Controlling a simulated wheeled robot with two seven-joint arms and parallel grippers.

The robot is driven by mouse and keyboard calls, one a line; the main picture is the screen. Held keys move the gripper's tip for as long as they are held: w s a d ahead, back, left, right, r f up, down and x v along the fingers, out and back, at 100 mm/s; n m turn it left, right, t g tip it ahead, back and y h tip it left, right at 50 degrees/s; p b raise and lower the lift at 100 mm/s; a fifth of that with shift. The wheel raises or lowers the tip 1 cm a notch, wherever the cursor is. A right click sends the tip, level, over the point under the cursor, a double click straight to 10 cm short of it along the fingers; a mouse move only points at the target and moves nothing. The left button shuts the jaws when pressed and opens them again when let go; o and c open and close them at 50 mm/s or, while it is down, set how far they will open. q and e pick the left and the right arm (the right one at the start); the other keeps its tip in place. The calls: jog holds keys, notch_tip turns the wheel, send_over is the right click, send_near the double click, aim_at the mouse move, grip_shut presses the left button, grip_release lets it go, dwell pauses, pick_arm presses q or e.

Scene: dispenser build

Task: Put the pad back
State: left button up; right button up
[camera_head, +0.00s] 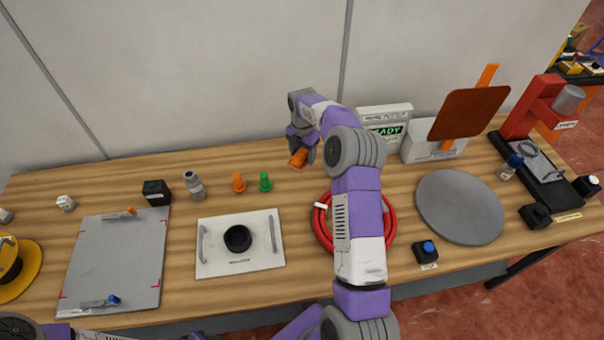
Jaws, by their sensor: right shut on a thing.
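My right gripper (301,148) is shut on a small orange piece (298,158) and holds it near the back of the table, right of the green peg. The fingers hide part of the piece, and I cannot tell whether it is the pad. A white plate (212,258) with two grey handles lies on the table, with a round black part (238,238) at its middle. My left arm shows only in part along the bottom edge, and its gripper is out of view.
An orange peg (239,183) and a green peg (265,182) stand behind the white plate. A red hose coil (389,226) lies partly under my right arm. A grey disc (460,207), a READY box (385,117) and a red press (527,108) are to the right. A grey board (117,260) lies left.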

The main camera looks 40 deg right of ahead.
aim_at(302, 151)
notch_tip(302, 151, down, 8)
jog(key=shift+f+b, duration=0.15)
jog(key=shift+b, duration=0.45)
jog(key=shift+f, duration=0.15)
jog(key=o, duration=1)
notch_tip(302, 151, up, 12)
jog(key=shift+r+p, duration=0.15)
jog(key=shift+p, duration=0.8)
